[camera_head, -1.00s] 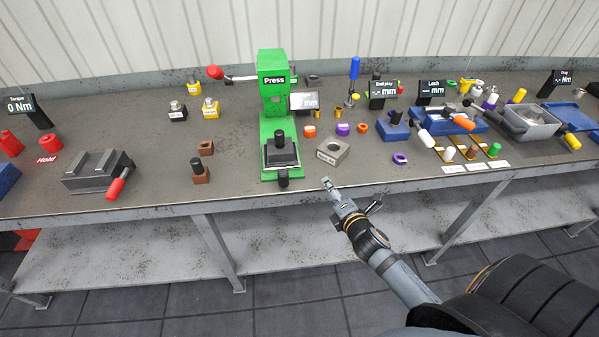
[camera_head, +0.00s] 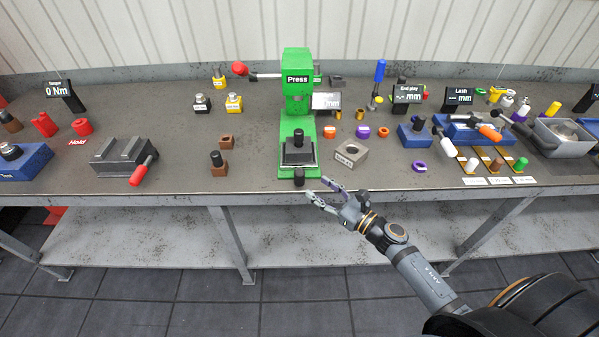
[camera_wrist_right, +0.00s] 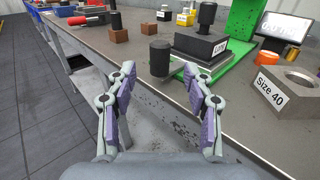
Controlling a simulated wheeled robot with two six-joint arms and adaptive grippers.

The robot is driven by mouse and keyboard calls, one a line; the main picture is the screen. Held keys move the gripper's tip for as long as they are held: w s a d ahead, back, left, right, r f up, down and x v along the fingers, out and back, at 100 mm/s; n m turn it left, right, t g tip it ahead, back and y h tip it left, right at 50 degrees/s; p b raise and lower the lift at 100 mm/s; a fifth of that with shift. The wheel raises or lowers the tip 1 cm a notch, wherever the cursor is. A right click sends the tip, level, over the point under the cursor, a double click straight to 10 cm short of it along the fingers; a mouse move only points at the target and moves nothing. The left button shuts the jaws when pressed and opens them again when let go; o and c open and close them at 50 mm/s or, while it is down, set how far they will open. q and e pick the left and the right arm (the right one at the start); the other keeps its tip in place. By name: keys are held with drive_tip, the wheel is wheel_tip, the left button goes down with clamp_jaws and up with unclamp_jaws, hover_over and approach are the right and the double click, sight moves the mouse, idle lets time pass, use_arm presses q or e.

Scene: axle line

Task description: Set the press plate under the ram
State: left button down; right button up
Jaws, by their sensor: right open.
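The green press (camera_head: 297,75) stands on the bench, its ram above a base. On that base sits a dark labelled block (camera_head: 299,150) with a black cylinder on top; it also shows in the right wrist view (camera_wrist_right: 190,43). A black knob (camera_head: 299,177) sticks out at the press's front and appears between my fingers in the wrist view (camera_wrist_right: 159,58). A grey block with a round hole, marked "Size 40" (camera_wrist_right: 272,98), lies right of the press (camera_head: 351,153). My right gripper (camera_head: 318,188) is open and empty at the bench's front edge, near the knob. My left gripper is out of view.
Brown blocks (camera_head: 218,169) and a dark vise-like fixture with a red handle (camera_head: 122,153) stand left of the press. A small display (camera_head: 326,101) and coloured rings (camera_head: 363,131) are to its right.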

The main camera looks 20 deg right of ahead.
sight(303, 177)
drive_tip(key=p+x, duration=0.3)
drive_tip(key=x, duration=0.5)
drive_tip(key=shift+w+a+f, duration=0.1)
drive_tip(key=shift+w+a, duration=0.05)
drive_tip(key=shift+w, duration=0.1)
clamp_jaws()
